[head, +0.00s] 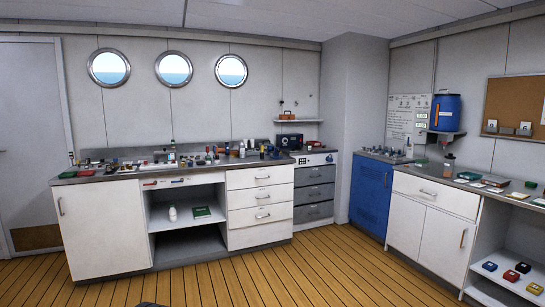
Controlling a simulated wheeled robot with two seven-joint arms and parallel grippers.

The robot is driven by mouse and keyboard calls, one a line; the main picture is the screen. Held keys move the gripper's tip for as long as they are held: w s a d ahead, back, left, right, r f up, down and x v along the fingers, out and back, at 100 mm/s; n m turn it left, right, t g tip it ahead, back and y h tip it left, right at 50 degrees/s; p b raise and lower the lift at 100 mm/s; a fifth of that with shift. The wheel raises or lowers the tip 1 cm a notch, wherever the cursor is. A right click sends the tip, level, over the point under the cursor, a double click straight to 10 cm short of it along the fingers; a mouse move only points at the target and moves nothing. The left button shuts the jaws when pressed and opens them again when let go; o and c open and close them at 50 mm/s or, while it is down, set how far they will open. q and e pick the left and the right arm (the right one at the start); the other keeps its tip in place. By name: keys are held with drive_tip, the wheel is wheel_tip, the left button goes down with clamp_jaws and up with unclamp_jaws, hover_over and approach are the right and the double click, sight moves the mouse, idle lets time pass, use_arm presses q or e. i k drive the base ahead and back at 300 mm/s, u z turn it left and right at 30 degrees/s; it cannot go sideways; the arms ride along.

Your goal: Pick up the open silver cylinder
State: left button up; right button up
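I cannot make out an open silver cylinder for certain in the head view. Many small items, too small to tell apart, crowd the long left counter (100,175). A cylindrical bottle-like item (449,164) stands upright on the right counter, below a blue drum; its lower part looks brownish, and I cannot tell whether it is open. Neither of my grippers is in view.
The blue drum (446,112) sits on a wall bracket at the right. White cabinets (436,220) stand below the right counter, beside a blue cabinet (370,195). A white bottle (173,213) stands in the left open shelf. The wooden floor (290,268) between is clear.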

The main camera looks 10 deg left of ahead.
sight(242, 154)
drive_tip(key=i, duration=1.5)
drive_tip(key=u, duration=0.25)
drive_tip(key=i, duration=2.85)
drive_tip(key=u, duration=0.35)
